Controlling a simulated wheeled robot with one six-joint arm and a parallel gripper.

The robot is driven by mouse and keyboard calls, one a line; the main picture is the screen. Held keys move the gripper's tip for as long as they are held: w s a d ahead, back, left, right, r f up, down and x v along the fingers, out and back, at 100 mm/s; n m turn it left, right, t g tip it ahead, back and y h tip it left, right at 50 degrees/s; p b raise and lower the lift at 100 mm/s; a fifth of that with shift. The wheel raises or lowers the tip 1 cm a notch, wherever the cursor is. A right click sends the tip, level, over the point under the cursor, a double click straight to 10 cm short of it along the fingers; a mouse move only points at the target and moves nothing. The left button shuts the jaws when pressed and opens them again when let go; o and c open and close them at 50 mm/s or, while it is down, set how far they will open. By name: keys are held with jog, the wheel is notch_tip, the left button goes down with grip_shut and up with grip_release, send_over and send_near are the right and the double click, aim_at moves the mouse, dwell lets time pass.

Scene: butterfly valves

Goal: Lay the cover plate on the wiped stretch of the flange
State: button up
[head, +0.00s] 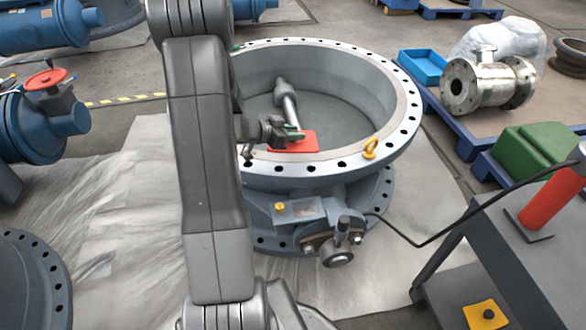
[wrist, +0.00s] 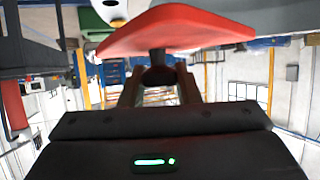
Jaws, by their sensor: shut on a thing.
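The cover plate (head: 297,142) is a flat red plate at the near inner edge of the valve's grey flange (head: 402,120), a wide ring with bolt holes. My gripper (head: 276,132) is above the plate's left part, with my arm coming in from the left. In the wrist view, the red plate (wrist: 175,30) fills the top, and my gripper (wrist: 158,80) is shut on its dark knob (wrist: 158,58). I cannot tell whether the plate touches the flange or hangs just over it. No wiped stretch can be told apart, and my arm hides the flange's left side.
A yellow lifting eye (head: 370,148) stands on the rim right of the plate. A shaft (head: 286,98) shows inside the valve bore. A grey cart (head: 530,240) with a red cylinder (head: 553,196) is at right, its black cable reaching the valve. A steel valve (head: 480,84) lies behind.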

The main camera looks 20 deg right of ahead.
notch_tip(320, 180, down, 9)
jog(key=b, duration=0.3)
jog(key=shift+f, duration=0.2)
jog(key=shift+f, duration=0.1)
jog(key=o, duration=1.1)
jog(key=shift+c, duration=0.2)
jog(key=shift+r, duration=0.2)
jog(key=p+v, duration=0.3)
jog(key=v, duration=0.9)
jog(key=shift+f, duration=0.15)
